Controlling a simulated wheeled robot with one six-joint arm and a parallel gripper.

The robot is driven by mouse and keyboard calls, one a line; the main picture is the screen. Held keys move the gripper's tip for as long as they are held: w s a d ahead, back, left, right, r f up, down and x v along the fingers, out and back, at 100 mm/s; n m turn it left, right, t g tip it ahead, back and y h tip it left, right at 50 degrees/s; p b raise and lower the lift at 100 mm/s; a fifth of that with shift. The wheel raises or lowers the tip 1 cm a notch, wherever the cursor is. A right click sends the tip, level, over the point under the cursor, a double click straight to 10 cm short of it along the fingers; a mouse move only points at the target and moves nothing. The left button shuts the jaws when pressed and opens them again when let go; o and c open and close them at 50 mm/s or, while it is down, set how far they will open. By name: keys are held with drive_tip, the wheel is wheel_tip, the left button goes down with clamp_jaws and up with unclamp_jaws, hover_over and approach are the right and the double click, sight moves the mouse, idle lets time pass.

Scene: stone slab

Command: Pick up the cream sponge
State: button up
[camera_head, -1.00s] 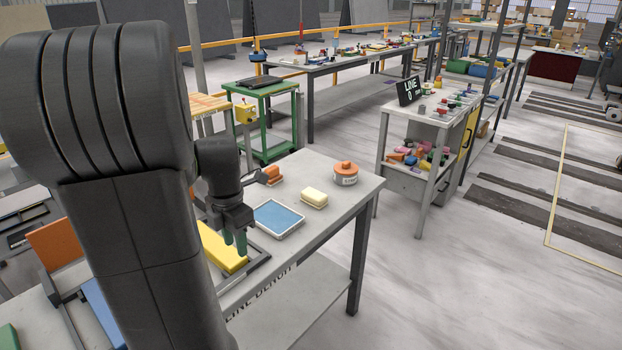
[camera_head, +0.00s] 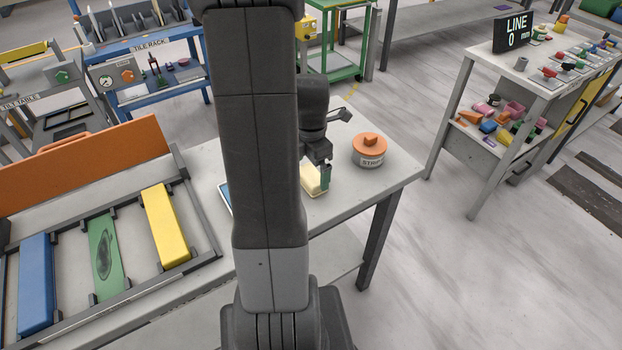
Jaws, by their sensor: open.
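The cream sponge (camera_head: 311,181) lies on the grey bench top (camera_head: 375,187), just right of my arm. My gripper (camera_head: 324,178) points down at the sponge and overlaps its right part in the picture. One fingertip shows at the sponge's right side; the other is hard to make out. I cannot tell whether the fingers touch the sponge. The sponge's left side is close to my arm link, which hides part of the bench.
An orange-lidded round tub (camera_head: 369,150) stands right of the sponge. A blue-surfaced tray (camera_head: 226,195) is mostly hidden behind my arm. At left, a frame holds blue (camera_head: 36,283), green (camera_head: 104,255) and yellow (camera_head: 166,225) bars. The bench's right edge is clear.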

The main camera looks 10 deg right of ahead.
sight(311, 174)
drive_tip(key=shift+w+f, duration=0.1)
drive_tip(key=shift+f, duration=1.8)
drive_tip(key=c, duration=0.9)
drive_tip(key=shift+r, duration=0.1)
wheel_tip(311, 174, up, 10)
drive_tip(key=shift+f, duration=0.1)
drive_tip(key=o, duration=0.4)
drive_tip(key=c, duration=0.3)
